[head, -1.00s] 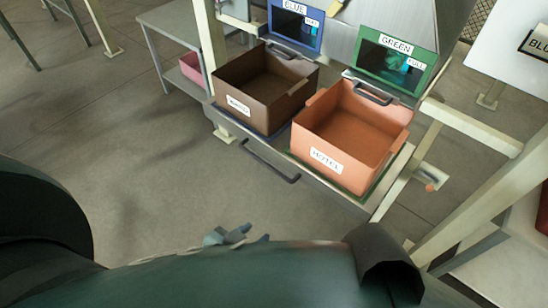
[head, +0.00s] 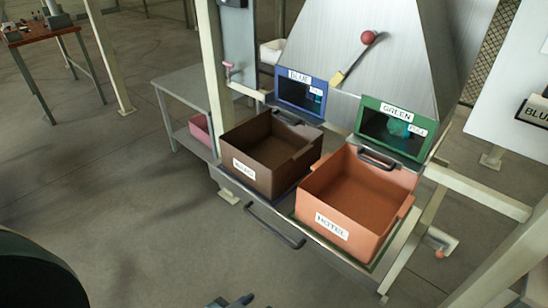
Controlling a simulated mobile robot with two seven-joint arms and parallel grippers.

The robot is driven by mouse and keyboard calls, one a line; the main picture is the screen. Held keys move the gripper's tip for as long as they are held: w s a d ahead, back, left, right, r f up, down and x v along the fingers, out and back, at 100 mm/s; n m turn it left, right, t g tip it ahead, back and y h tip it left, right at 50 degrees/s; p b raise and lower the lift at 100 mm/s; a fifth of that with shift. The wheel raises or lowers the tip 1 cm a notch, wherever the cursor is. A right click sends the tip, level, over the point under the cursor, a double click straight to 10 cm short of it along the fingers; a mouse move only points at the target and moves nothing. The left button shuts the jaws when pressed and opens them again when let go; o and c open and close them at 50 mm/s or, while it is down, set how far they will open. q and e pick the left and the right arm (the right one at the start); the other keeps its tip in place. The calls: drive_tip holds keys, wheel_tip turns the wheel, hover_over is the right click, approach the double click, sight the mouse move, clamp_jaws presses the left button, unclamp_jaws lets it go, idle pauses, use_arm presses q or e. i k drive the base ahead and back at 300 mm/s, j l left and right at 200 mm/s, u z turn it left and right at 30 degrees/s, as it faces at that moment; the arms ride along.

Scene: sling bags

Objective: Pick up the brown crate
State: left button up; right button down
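The brown crate (head: 268,182) stands open and upright on the left side of the metal stand, below the blue-framed screen. A white label is on its front wall, too small to read surely. It looks empty. At the bottom edge a small grey-blue part (head: 232,301) shows, apparently the tip of a gripper of mine. It is well in front of the crate and not touching it. Most of it is cut off, so its opening and its side are unclear. No gripper is at the crate.
An orange crate (head: 340,238) labelled HOTEL stands close on the right, below the green-framed screen (head: 397,131). A dark handle bar (head: 275,226) juts from the stand's front. A grey side table (head: 190,88) with a pink bin (head: 201,131) stands left. Floor in front is clear.

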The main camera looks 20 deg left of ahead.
sight(269, 155)
drive_tip(key=i+j+z, duration=0.3)
drive_tip(key=j, duration=0.35)
drive_tip(key=i+j+z, duration=0.2)
drive_tip(key=j, duration=0.15)
drive_tip(key=i+j+z, duration=0.15)
drive_tip(key=j, duration=0.2)
drive_tip(key=i+j+z, duration=0.15)
drive_tip(key=j, duration=0.25)
drive_tip(key=j+z, duration=0.15)
drive_tip(key=j, duration=0.25)
